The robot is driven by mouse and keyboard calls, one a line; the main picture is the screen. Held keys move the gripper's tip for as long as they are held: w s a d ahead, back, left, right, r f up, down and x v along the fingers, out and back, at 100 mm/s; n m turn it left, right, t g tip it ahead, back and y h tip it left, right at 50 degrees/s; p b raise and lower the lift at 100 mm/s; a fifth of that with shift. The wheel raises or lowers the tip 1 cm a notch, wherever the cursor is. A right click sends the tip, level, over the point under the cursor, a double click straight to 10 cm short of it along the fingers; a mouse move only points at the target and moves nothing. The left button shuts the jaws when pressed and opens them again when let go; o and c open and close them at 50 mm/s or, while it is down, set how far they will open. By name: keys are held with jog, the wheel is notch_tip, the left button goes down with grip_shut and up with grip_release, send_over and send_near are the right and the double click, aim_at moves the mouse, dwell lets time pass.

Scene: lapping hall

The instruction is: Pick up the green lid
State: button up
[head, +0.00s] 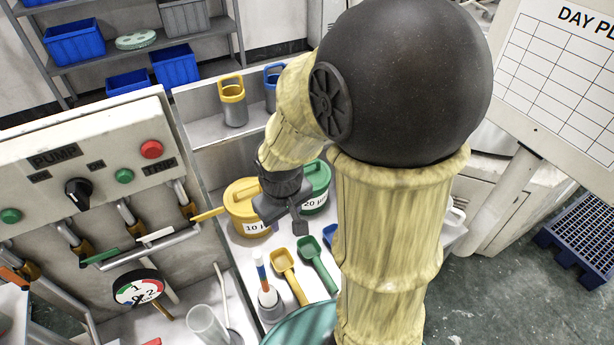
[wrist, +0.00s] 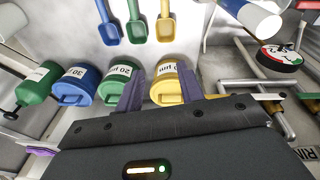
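The green lid (head: 318,176) sits on a green tub labelled 20 µm (head: 314,203), partly hidden behind my gripper and arm in the head view. In the wrist view the lid (wrist: 111,95) shows just left of my left finger, with its handle towards the camera. My gripper (wrist: 162,88) is open, its two purple fingers apart. In the head view my gripper (head: 285,222) hangs in front of the yellow and green tubs. The yellow tub with a yellow lid (wrist: 167,92) shows between the fingers in the wrist view; nothing appears gripped.
A blue tub (wrist: 74,85) and another green container (wrist: 35,83) stand farther left in the wrist view. Yellow (head: 286,268) and green scoops (head: 318,262) lie in front of the tubs. The pump panel (head: 90,170) with pipes and a gauge (head: 138,288) borders the left side.

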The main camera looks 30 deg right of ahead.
jog(key=w+d+f+n+g+h+b, duration=0.1)
jog(key=w+d+f+n+h+b, duration=0.1)
jog(key=w+d+f+n+h, duration=0.3)
jog(key=w+d+f+n+g+h+b, duration=0.1)
jog(key=w+n+b, duration=0.2)
jog(key=w, duration=0.4)
jog(key=w+d+r+n+t+h+b, duration=0.1)
jog(key=w+n+h, duration=0.5)
jog(key=w, duration=0.6)
jog(key=shift+w+d+r+n+t+h+b, duration=0.15)
jog(key=shift+d+r+n+t+h+b, duration=0.35)
jog(key=shift+d+b, duration=0.65)
jog(key=shift+g, duration=0.3)
jog(key=f, duration=0.5)
jog(key=d+f+p, duration=0.1)
jog(key=f, duration=0.2)
jog(key=shift+w+f, duration=0.1)
jog(key=shift+f, duration=0.1)
